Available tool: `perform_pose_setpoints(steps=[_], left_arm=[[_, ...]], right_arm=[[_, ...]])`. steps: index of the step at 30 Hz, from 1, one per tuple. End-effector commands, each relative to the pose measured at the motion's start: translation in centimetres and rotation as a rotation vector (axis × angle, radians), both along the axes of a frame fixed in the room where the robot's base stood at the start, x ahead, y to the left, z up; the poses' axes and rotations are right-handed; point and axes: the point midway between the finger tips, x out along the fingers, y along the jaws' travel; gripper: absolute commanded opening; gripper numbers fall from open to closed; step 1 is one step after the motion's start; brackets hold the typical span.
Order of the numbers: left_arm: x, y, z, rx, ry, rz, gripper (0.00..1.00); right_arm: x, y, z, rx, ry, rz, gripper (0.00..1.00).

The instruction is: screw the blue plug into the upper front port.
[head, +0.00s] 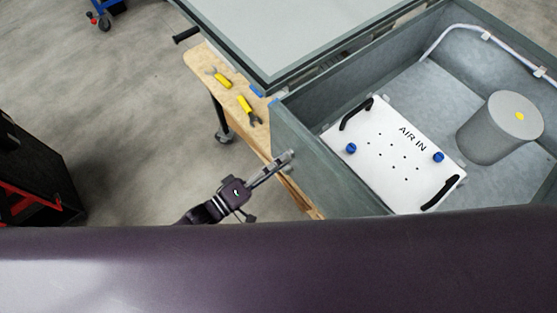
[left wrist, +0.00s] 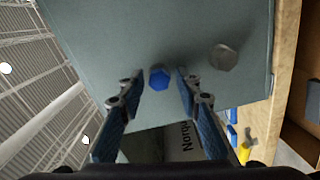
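The blue plug (left wrist: 159,78) shows in the left wrist view as a hexagonal head at the grey outer wall (left wrist: 120,40) of the box. I cannot tell how deep it sits in a port. A grey metal hex fitting (left wrist: 224,57) is to its right on the same wall. My left gripper (left wrist: 160,86) has its fingers on either side of the blue plug, with a visible gap on each side. In the head view my left gripper (head: 288,157) is at the box's outer left wall, and the plug cannot be made out there. My right gripper is not in view.
Inside the open grey box (head: 296,146) are a white "AIR IN" panel (head: 392,170) with black handles and blue knobs, and a grey cylinder (head: 490,135). Yellow-handled tools (head: 245,105) lie on the wooden bench (head: 203,62). My dark arm link covers the bottom of the head view.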

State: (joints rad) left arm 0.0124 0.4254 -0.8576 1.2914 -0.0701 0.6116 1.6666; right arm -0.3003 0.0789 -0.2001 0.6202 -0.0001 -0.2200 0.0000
Motion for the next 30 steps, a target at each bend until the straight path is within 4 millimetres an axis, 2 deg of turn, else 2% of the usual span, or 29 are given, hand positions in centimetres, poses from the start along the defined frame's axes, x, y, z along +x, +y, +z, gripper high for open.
perform_pose_setpoints(steps=[6, 12, 21, 30], left_arm=[[-0.02, -0.04, 0.07, -0.240, 0.332, -0.002, 0.32], [-0.10, -0.08, 0.02, -0.415, 0.575, -0.001, 0.32], [-0.13, -0.12, 0.19, -0.451, 0.620, 0.001, 0.32], [-0.15, -0.13, 0.15, -0.449, 0.619, 0.000, 0.00]], right_arm=[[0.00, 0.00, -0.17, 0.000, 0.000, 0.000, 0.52], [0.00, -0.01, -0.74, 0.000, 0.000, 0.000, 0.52], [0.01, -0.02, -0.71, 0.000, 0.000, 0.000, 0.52], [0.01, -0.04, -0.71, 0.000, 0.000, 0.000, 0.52]])
